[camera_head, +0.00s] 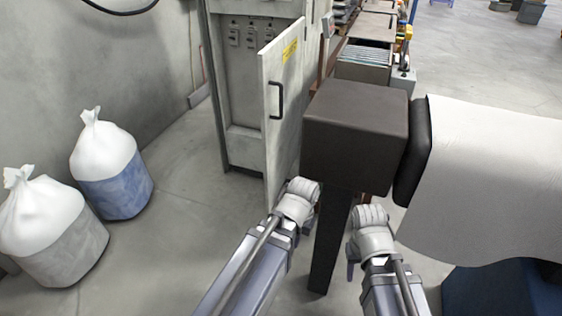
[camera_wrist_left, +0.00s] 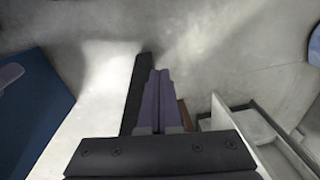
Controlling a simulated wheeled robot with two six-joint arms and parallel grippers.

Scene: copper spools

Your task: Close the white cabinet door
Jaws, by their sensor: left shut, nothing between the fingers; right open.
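The white cabinet (camera_head: 238,100) stands against the wall in the head view. Its door (camera_head: 285,135) is swung open toward me, with a black handle (camera_head: 277,100) and a yellow label. My left arm's wrist is low by the door's bottom edge; whether it touches cannot be told. The left gripper's fingers are hidden in the head view; in the left wrist view the left gripper (camera_wrist_left: 160,75) is shut and empty. My right gripper (camera_head: 352,262) is open, low and to the right of the dark box's leg, away from the door.
A dark box (camera_head: 355,130) on a black leg stands close to the right of the door. A white sheet (camera_head: 490,180) hangs to its right. Two filled bags, one blue-based (camera_head: 112,165) and one grey-based (camera_head: 55,235), stand at left. Floor between bags and cabinet is clear.

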